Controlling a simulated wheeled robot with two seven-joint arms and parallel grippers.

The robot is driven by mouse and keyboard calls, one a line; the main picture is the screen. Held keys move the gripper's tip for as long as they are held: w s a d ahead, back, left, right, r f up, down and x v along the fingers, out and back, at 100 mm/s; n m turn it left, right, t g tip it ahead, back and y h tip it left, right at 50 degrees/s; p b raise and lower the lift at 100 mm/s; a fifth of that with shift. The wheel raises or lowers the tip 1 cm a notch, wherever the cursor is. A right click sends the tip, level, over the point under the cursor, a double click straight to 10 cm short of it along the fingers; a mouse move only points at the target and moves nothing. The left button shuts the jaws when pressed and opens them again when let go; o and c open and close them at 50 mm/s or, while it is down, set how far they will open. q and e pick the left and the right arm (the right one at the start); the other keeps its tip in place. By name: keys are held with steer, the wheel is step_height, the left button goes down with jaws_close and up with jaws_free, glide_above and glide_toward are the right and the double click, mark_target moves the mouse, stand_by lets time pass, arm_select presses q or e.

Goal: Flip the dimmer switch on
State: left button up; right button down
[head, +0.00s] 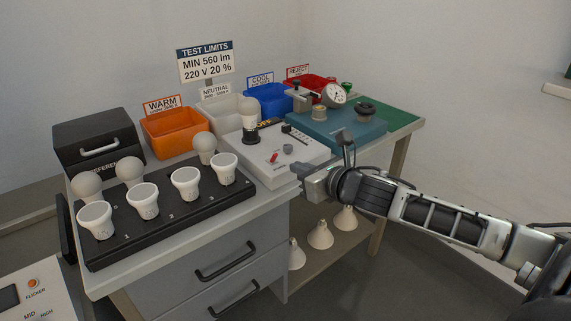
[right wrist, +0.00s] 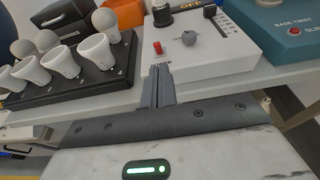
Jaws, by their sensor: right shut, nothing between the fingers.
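The white control box (head: 262,160) stands on the bench, with a small red switch lever (head: 273,157) and a grey knob (head: 288,149) on its top. The right wrist view also shows the red lever (right wrist: 157,47) and the grey knob (right wrist: 189,37). An orange OFF display (right wrist: 187,4) is partly cut off there. My right gripper (head: 300,171) is shut and empty at the box's front right corner. In the right wrist view its fingertips (right wrist: 158,72) point at the box, just short of the red lever and apart from it. My left gripper is out of view.
A white bulb (head: 249,110) stands upright in a black socket on the box. A black rack (head: 170,215) with several bulbs lies to the left. Orange, white, blue and red bins line the back. A teal fixture (head: 345,135) with a gauge stands right of the box.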

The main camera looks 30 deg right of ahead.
mark_target(275, 159)
steer(key=x, duration=0.5)
steer(key=shift+w+a+f, duration=0.1)
steer(key=shift+w, duration=0.25)
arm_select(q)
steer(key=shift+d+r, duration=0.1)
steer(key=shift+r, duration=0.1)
